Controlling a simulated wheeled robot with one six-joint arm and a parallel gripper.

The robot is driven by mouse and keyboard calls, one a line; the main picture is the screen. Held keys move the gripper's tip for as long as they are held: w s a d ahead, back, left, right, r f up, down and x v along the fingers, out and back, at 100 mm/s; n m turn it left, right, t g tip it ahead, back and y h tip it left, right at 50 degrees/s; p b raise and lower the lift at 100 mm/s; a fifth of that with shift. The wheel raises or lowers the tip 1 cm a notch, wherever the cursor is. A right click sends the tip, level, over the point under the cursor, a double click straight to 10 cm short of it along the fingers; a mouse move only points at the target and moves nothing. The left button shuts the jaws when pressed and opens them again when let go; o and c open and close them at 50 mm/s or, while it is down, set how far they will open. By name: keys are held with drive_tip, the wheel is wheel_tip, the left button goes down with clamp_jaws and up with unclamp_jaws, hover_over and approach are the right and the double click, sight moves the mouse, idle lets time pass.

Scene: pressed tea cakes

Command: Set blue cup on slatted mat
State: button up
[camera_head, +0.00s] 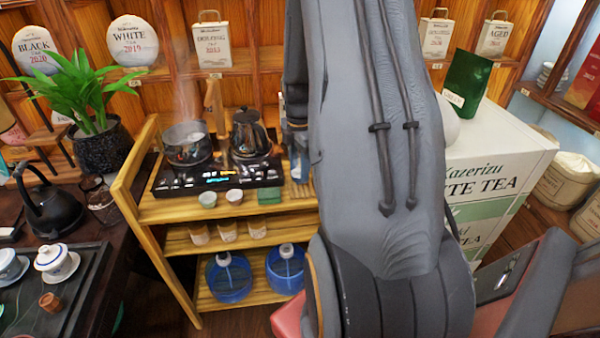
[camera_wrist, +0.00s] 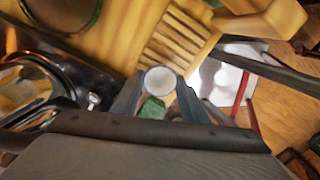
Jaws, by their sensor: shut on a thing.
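My gripper (camera_wrist: 158,92) is shut on the blue cup (camera_wrist: 160,79) in the wrist view, one finger on each side. The cup shows a round pale inside and a blue rim. The slatted mat (camera_wrist: 178,38), light wooden strips, lies just beyond the cup in that view. In the head view a corner of the mat (camera_head: 298,190) shows on the shelf top beside my arm. I cannot tell whether the cup touches the mat. My arm hides much of the gripper area in the head view.
A green block (camera_head: 270,195) lies left of the mat; two small cups (camera_head: 221,197) stand further left. Behind them, a black stove tray (camera_head: 215,178) bears a steaming glass pot (camera_head: 187,143) and a dark kettle (camera_head: 249,133). A white tea box (camera_head: 492,150) stands right of my arm.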

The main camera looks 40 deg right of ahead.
drive_tip(key=shift+f, duration=1.1)
drive_tip(key=shift+f, duration=0.15)
drive_tip(key=o, duration=1.1)
drive_tip(key=shift+c, duration=0.2)
wheel_tip(320, 180, up, 11)
drive_tip(key=b, duration=0.2)
drive_tip(key=s+a+m, duration=0.3)
drive_tip(key=a+m, duration=0.2)
drive_tip(key=a, duration=0.4)
drive_tip(key=s+a+m, duration=0.3)
drive_tip(key=a+m, duration=0.2)
drive_tip(key=a, duration=0.4)
drive_tip(key=s+a+m+t, duration=0.1)
drive_tip(key=s+a+m, duration=0.3)
drive_tip(key=a, duration=0.5)
drive_tip(key=shift+f+m, duration=0.3)
drive_tip(key=shift+m, duration=0.8)
